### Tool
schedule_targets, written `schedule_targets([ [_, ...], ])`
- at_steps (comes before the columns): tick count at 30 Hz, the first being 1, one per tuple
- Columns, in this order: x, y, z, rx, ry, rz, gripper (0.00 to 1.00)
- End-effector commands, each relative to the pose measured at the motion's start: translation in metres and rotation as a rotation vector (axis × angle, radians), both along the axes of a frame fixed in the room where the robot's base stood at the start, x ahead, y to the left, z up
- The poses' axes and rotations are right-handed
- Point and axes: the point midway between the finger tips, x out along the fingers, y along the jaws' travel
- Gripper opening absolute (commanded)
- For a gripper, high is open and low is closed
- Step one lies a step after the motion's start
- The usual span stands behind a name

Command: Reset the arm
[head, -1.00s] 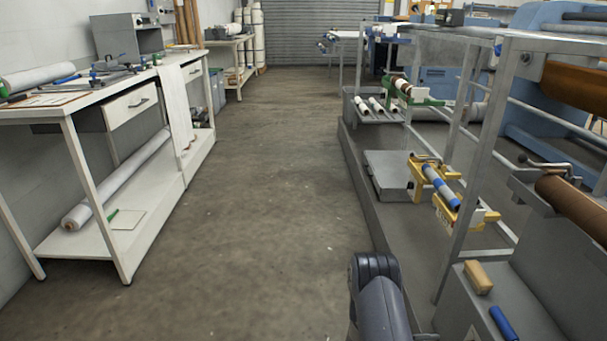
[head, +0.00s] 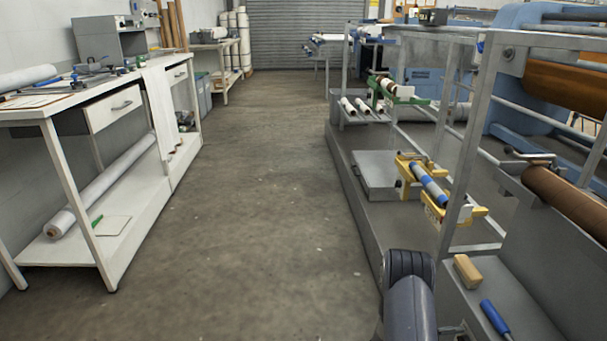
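Part of my own arm, a dark grey rounded joint and link (head: 410,290), shows at the bottom, right of the middle. It stands beside the grey machine base. My gripper is not clearly visible in the head view; the lower end of the arm is cut off by the picture's bottom edge. Whether it holds anything is hidden.
A white workbench (head: 75,258) stands left, with an open floor aisle (head: 240,200) leading to a roller shutter (head: 301,35). Right are a metal frame (head: 466,180), a yellow roller holder (head: 433,200), a tan block (head: 467,270) and a blue-handled tool (head: 495,317).

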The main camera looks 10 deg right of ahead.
Motion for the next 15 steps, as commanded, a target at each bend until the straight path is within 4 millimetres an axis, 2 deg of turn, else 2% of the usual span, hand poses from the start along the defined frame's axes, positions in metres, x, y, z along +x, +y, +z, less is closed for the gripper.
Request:
schedule_targets([
  [15,-0.0001,0.0002,-0.0013,-0.047,-0.420,0.000,0.59],
])
